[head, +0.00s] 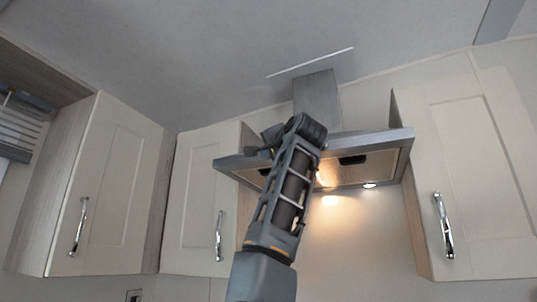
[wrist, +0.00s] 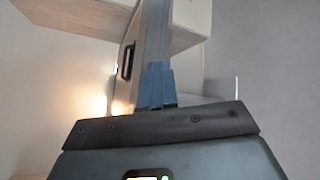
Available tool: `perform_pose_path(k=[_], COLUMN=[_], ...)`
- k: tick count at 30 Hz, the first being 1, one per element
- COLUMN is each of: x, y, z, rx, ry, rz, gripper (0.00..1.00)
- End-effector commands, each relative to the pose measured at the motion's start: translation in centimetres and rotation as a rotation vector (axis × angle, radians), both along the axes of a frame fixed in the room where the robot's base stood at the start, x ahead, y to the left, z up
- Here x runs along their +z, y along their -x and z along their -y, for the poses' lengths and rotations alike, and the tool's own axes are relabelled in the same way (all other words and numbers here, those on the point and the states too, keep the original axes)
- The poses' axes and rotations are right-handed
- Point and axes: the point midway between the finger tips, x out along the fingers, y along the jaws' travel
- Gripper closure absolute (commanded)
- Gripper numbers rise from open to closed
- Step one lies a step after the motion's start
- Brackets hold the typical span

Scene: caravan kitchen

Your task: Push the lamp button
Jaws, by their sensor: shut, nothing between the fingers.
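The lamp is part of the range hood (head: 372,141), a metal hood with a lit lamp (head: 370,185) on its underside. A second glow shows beside my arm. My arm rises in front of the hood, and my gripper is hidden at its far end in the head view. In the wrist view my gripper (wrist: 158,88) is shut and empty, with its fingertips in line with the hood's grey front edge (wrist: 155,30). I cannot tell whether they touch it. I cannot make out the lamp button in either view. A warm lamp glow shows left of the fingers in the wrist view.
Cream cupboards with chrome handles flank the hood: one on the right (head: 490,150), one just left (head: 195,190) and one further left (head: 105,190). The ceiling (head: 200,60) is close above. A dish rack (head: 20,130) shows at the left edge.

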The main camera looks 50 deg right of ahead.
Motion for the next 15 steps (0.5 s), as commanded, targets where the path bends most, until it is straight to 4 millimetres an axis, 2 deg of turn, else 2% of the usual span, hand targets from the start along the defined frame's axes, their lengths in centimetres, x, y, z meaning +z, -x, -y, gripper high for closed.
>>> perform_pose_path(k=[15], x=[-0.04], y=[0.3], z=[-0.83], rx=[0.0], ry=[0.0], rz=[0.0], gripper=[1.0])
